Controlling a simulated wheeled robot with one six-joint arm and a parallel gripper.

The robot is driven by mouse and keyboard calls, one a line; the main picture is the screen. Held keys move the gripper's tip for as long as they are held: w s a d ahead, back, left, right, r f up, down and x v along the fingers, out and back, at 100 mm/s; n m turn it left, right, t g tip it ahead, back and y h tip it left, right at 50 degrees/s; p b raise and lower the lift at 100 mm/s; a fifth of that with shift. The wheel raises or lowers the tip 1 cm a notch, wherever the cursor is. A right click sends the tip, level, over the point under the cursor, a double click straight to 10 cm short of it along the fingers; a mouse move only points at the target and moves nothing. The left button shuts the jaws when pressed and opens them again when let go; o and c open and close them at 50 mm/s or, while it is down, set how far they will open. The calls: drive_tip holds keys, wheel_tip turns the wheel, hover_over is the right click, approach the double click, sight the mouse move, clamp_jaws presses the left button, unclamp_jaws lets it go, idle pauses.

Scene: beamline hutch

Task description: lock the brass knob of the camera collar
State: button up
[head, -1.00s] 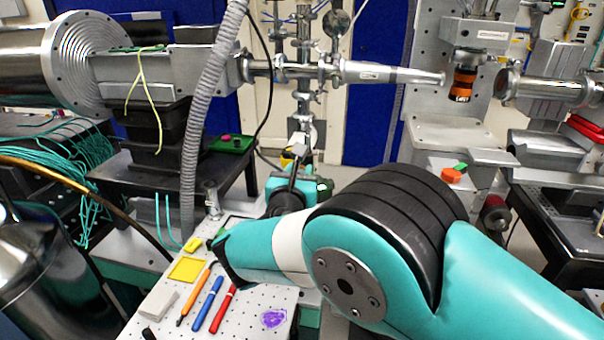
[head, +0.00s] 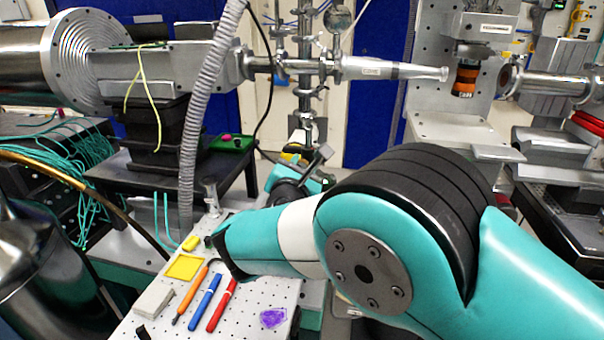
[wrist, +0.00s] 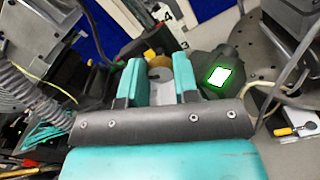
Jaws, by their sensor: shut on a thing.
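In the wrist view my gripper (wrist: 160,72) has its two teal fingers either side of a yellow brass knob (wrist: 154,57) at the fingertips, and is shut on it. A pale grey part shows between the fingers below the knob. A dark camera body (wrist: 232,62) with a bright green-edged screen (wrist: 218,76) is just right of the fingers. The collar itself is mostly hidden by the fingers, so its lock state cannot be told. In the head view my arm covers most of this spot.
A grey corrugated hose (head: 196,110) hangs at left. Beamline pipes (head: 385,69) cross above.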

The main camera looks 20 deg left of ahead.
drive_tip(key=shift+m, duration=0.5)
drive_tip(key=o, duration=0.9)
